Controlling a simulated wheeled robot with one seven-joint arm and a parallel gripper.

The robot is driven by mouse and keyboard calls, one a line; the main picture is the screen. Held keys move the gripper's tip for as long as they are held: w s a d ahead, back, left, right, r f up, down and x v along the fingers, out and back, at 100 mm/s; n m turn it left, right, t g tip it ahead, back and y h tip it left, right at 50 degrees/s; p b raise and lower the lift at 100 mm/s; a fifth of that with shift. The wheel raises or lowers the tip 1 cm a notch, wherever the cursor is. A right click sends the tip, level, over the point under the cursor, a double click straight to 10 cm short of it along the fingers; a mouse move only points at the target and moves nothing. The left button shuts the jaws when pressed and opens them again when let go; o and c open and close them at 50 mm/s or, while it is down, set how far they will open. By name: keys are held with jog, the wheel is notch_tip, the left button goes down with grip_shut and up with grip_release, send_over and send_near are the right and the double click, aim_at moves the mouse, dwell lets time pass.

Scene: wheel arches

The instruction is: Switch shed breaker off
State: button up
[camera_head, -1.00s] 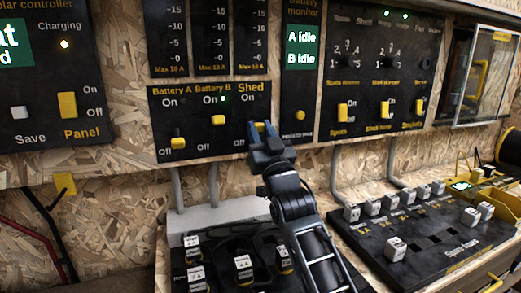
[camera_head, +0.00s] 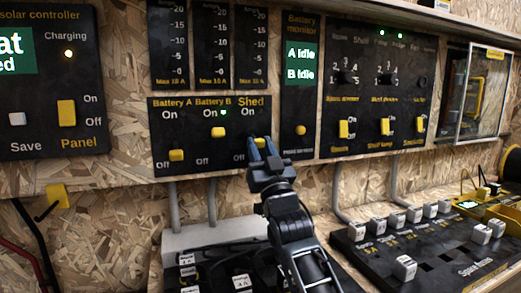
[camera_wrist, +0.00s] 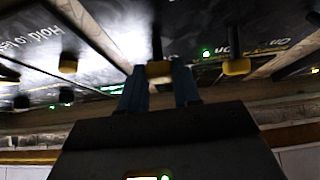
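The breaker panel (camera_head: 195,150) carries the Battery A switch (camera_head: 176,155), down near Off, the Battery B switch (camera_head: 219,132), up beside a green light, and the Shed breaker at the right. My gripper (camera_head: 263,145) is at the Shed breaker and hides most of it in the head view. In the wrist view the Shed breaker's yellow lever (camera_wrist: 158,70) shows between the two blue fingers of my gripper (camera_wrist: 160,85), which are apart on either side of it. I cannot tell whether they touch it, or whether it is on or off.
The battery monitor (camera_head: 301,110) with its yellow button is just right of the gripper. A row of yellow switches (camera_head: 385,127) is farther right. Below are a grey box (camera_head: 205,232) and a black panel with white-topped knobs (camera_head: 405,268).

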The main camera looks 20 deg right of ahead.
jog(key=o, duration=0.4)
jog(key=shift+o, duration=0.2)
jog(key=shift+s, duration=0.1)
jog(key=v, duration=0.7)
jog(key=shift+s+f, duration=0.25)
